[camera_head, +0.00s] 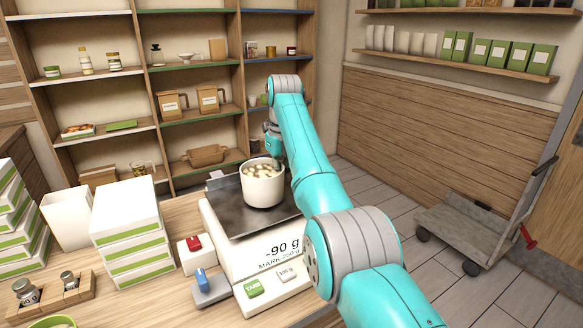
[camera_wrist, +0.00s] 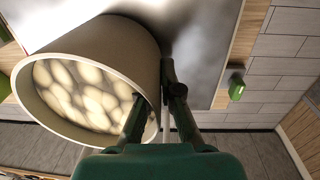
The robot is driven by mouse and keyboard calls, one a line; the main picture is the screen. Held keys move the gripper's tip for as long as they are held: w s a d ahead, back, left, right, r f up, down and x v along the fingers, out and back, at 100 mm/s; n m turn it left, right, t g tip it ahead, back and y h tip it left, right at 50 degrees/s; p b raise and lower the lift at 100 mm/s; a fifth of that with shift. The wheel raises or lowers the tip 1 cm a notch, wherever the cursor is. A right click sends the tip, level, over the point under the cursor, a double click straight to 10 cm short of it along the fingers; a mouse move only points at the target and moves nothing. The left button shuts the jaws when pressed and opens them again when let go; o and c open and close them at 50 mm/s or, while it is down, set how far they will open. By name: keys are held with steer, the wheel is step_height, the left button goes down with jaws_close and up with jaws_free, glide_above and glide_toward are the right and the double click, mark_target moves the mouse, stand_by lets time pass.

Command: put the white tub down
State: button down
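The white tub (camera_head: 264,188) is upright at the scale's dark pan (camera_head: 234,213), full of pale rounded pieces. In the wrist view the tub (camera_wrist: 98,42) fills the upper left, its open mouth towards the camera. My gripper (camera_head: 276,157) is at the tub's far right rim. In the wrist view my gripper (camera_wrist: 158,100) has one finger inside the mouth and one outside, pinching the wall. I cannot tell whether the tub's base touches the pan. The scale's display reads -90 g.
White boxes with green bands (camera_head: 128,226) and an open white container (camera_head: 70,218) stand left of the scale. A blue-topped block (camera_head: 207,284) and a red-topped block (camera_head: 195,250) sit beside it. A shelf unit (camera_head: 150,125) is behind; a trolley (camera_head: 470,232) is right.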

steer(key=shift+f, duration=0.2)
steer(key=c, duration=1.3)
jaws_free()
